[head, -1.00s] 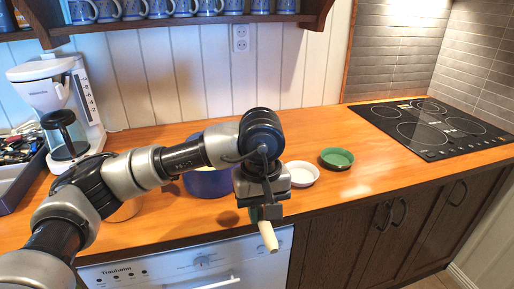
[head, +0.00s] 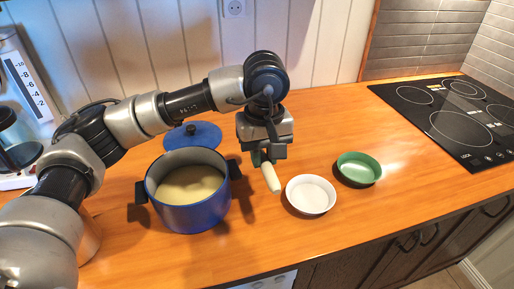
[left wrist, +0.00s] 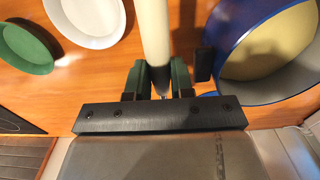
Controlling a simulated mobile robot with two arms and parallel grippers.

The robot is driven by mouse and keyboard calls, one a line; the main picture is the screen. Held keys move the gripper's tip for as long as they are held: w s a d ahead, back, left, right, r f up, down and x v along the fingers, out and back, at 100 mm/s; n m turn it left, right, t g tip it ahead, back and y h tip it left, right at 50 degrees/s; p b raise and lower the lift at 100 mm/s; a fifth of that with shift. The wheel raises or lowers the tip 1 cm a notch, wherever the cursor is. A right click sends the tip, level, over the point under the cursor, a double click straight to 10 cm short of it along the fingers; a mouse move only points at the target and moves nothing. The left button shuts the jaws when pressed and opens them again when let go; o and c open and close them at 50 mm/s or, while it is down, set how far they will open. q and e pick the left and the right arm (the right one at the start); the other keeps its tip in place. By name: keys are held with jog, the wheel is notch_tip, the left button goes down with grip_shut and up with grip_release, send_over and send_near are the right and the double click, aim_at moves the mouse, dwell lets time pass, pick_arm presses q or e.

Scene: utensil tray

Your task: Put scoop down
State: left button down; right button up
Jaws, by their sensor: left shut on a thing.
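My left gripper (head: 262,158) is shut on the cream handle of the scoop (head: 271,178), between the blue pot and the white bowl. The handle hangs down at a slant over the counter. In the left wrist view the jaws (left wrist: 158,80) grip the pale handle (left wrist: 154,30), which runs up out of the frame. The scoop's head does not show in either view, and I cannot tell whether the handle touches the counter. My right gripper is not in view.
A blue pot (head: 196,216) with pale contents stands left of the gripper, its blue lid (head: 193,134) behind it. A white bowl (head: 311,194) and a green bowl (head: 359,168) stand to the right. The wooden counter is clear toward the black hob (head: 450,117).

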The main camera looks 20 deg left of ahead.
pick_arm(q)
jog(key=w+a+f, duration=0.1)
jog(key=w+f, duration=0.1)
jog(key=w, duration=0.1)
jog(key=w+a+f+p, duration=0.1)
jog(key=w, duration=0.1)
jog(key=shift+w+a+f, duration=0.25)
jog(key=shift+a+f, duration=0.05)
jog(key=w+f, duration=0.1)
jog(key=w+a+f, duration=0.1)
jog(key=w, duration=0.1)
jog(key=shift+w+a+f+p, duration=0.1)
jog(key=shift+a+p, duration=0.05)
jog(key=shift+p, duration=0.15)
jog(key=shift+w+f, duration=0.1)
notch_tip(320, 180, down, 4)
jog(key=shift+r+p, duration=0.1)
jog(key=shift+p, duration=0.4)
jog(key=shift+f+b, duration=0.25)
jog(key=shift+b, duration=0.05)
jog(key=c, duration=1)
grip_release()
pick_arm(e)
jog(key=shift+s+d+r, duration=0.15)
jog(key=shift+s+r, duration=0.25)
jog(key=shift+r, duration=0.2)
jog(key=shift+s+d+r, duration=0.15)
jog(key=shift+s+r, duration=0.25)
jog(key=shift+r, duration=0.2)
